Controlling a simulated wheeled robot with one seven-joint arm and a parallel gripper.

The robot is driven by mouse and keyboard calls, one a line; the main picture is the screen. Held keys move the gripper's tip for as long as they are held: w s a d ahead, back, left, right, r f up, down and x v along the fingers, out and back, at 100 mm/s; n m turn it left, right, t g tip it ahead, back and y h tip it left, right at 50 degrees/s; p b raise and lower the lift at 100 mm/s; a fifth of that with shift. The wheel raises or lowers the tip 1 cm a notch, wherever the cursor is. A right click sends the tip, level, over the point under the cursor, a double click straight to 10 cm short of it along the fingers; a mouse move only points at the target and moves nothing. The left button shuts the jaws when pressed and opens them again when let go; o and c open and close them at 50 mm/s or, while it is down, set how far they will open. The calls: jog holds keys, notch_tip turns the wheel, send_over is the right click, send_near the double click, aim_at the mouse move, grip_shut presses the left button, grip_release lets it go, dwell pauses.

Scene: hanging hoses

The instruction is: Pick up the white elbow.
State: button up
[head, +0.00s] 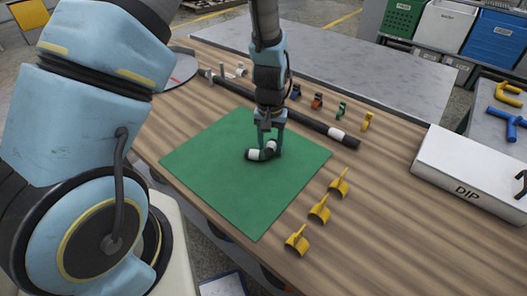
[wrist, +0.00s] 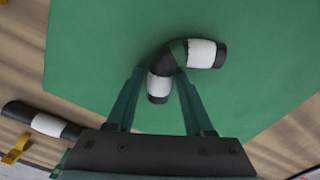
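The elbow (head: 254,155) lies on the green mat (head: 205,165). It is a bent piece, black with white bands, and also shows in the wrist view (wrist: 202,53). My gripper (head: 269,144) points down at it, low over the mat. In the wrist view its two fingers (wrist: 160,76) stand on either side of one leg of the elbow, with narrow gaps seeming to show. The other leg extends to the right beyond the fingers. In the head view the fingers hide part of the elbow.
A black hose (head: 310,122) with a white band lies behind the mat. Small coloured clips (head: 341,109) stand beyond it. Several yellow holders (head: 319,209) line the mat's right side. A white box (head: 468,170) marked DIP is at the right. Bare wood lies between.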

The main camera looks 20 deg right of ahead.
grip_shut()
jog(key=shift+r, duration=0.1)
dwell(0.4)
